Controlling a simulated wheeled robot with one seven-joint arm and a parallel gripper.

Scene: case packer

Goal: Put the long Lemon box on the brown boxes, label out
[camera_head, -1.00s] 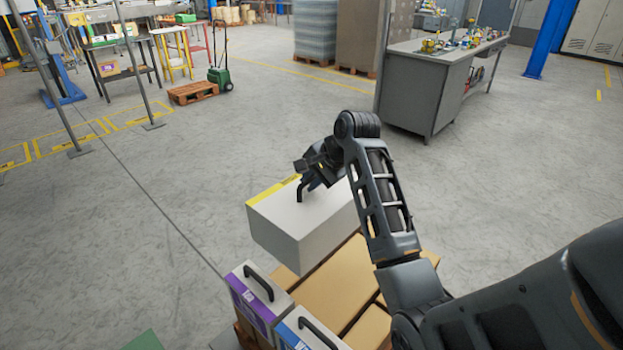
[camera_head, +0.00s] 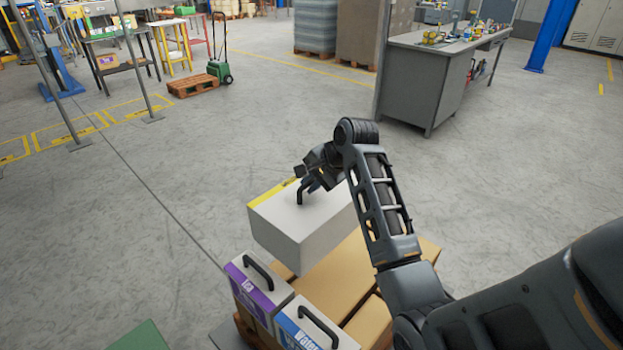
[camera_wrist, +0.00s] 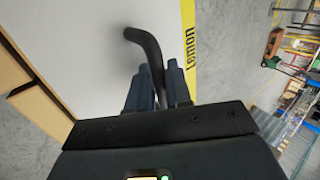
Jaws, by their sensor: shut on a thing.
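The long Lemon box (camera_head: 300,225) is white with a yellow label strip along its far left top edge; in the wrist view (camera_wrist: 90,50) the strip reads "Lemon". My gripper (camera_head: 303,185) is shut on the black handle on top of the box; the handle also shows between the fingers in the wrist view (camera_wrist: 148,50). The box hangs level at the far end of the brown boxes (camera_head: 335,282). Whether its underside touches them I cannot tell. My forearm hides the right end of the box.
A purple-labelled box (camera_head: 262,285) and a blue-labelled box (camera_head: 310,325), both with black handles, stand at the near left of the brown boxes. A pallet edge (camera_head: 245,328) shows beneath. Open floor lies left and beyond; a grey workbench (camera_head: 425,85) stands at the back right.

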